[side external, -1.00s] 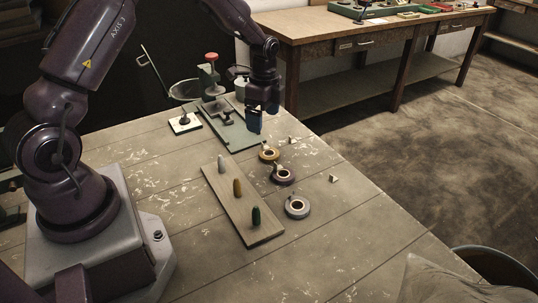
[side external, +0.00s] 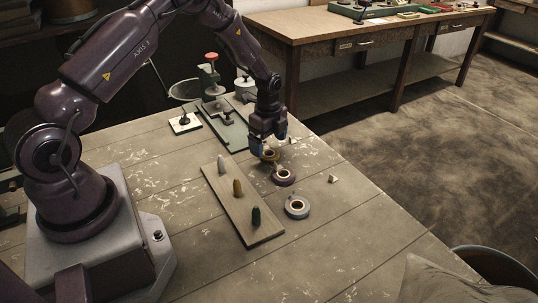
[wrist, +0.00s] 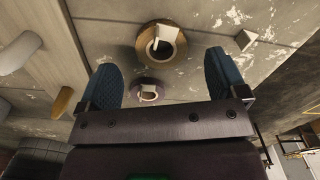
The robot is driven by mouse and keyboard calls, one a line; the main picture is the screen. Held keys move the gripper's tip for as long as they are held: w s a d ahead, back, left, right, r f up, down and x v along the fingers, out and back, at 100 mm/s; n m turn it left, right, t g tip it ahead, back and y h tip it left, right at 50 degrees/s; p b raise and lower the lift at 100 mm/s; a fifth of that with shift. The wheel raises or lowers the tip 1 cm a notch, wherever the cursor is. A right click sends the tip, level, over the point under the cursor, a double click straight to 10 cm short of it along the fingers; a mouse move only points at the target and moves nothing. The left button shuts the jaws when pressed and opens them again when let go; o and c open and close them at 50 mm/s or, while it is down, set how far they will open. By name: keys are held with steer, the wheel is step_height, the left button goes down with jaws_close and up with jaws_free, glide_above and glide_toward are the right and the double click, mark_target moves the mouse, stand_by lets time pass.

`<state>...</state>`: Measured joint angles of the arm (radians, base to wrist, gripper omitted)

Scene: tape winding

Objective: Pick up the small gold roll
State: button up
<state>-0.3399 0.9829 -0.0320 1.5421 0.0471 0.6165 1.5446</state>
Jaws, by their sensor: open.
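The small gold roll (side external: 271,158) lies flat on the table below my gripper, at the back of a row of rolls. In the wrist view the gold roll (wrist: 178,46) shows at the top centre as a tan ring with a pale tab at its middle. My gripper (side external: 270,146) is open and empty, low over the gold roll. Its blue fingers partly cover the roll in the side view. In the wrist view my gripper's fingertips (wrist: 163,78) stand wide apart, and the roll appears above the gap between them. I cannot tell the exact height.
A dark purplish roll (side external: 283,182) lies just in front of the gold one. A grey roll (side external: 297,213) lies further forward. A wooden board (side external: 232,208) with three upright pegs stands to the left. The front table is clear.

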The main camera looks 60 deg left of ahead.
mark_target(269, 149)
step_height(269, 149, down, 3)
steer(key=shift+f, duration=0.2)
steer(key=shift+c, duration=0.2)
steer(key=c, duration=1)
steer(key=shift+o, duration=0.2)
steer(key=shift+w+r, duration=0.1)
steer(key=shift+r, duration=0.05)
